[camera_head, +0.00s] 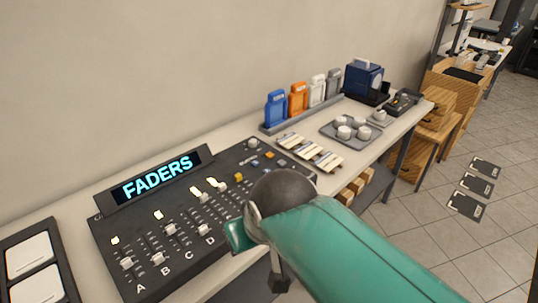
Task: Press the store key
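A black fader console (135,265) lies on the long table, with a lit display (158,178) behind it reading "FADERS". Several faders run across it, with the letters A, B and C legible at the front left. I cannot read a label that marks the store key. My teal arm with a dark round joint covers the console's front right part.
White pads (27,255) lie at the far left. Behind and right of the console are striped blocks (318,155), a row of coloured containers (276,108), a tray of cups (338,131) and a blue machine (363,80). The floor (440,230) at right is mostly open.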

